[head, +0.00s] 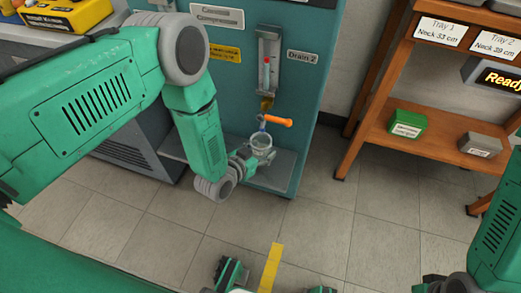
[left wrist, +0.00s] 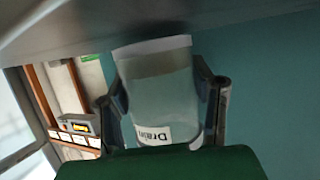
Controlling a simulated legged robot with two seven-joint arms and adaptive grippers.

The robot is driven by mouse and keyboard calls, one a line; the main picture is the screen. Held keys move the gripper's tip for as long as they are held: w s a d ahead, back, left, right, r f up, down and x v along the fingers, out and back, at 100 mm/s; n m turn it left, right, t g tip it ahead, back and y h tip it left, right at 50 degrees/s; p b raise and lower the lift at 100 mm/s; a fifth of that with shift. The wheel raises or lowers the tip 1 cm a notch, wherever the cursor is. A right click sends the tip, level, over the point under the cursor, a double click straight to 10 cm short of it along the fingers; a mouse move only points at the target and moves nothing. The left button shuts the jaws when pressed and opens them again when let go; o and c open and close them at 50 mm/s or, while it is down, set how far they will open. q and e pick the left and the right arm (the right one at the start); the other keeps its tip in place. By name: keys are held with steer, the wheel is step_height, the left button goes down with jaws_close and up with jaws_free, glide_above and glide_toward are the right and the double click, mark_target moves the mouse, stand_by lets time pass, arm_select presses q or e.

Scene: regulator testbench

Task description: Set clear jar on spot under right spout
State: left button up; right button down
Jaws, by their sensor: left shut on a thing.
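The clear jar (head: 262,141) is upright at the right side of the teal bench, below an orange-handled spout (head: 275,121). My left gripper (head: 254,153) is shut on the jar's sides, coming from the left. The left wrist view is upside down and shows the jar (left wrist: 158,90) between the two fingers (left wrist: 165,95). A white label reading "Drain" shows at the jar; I cannot tell if it is on the glass or behind it. The grey ledge (head: 273,178) is below the jar. I cannot tell whether the jar touches it. The right gripper is not clearly visible.
A sight tube (head: 267,62) rises above the spout, next to a "Drain 2" sign (head: 302,57). Tiled floor in front is open, with yellow tape (head: 271,265).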

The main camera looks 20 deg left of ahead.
arm_select(q)
steer(key=shift+d+f, duration=0.1)
steer(key=shift+d, duration=0.1)
steer(key=shift+a+f, duration=0.25)
steer(key=shift+a, duration=0.05)
steer(key=o, duration=1.3)
steer(key=shift+c, duration=0.2)
steer(key=shift+d, duration=0.15)
steer(key=shift+s+r, duration=0.1)
steer(key=v, duration=1.1)
steer(key=shift+s, duration=0.35)
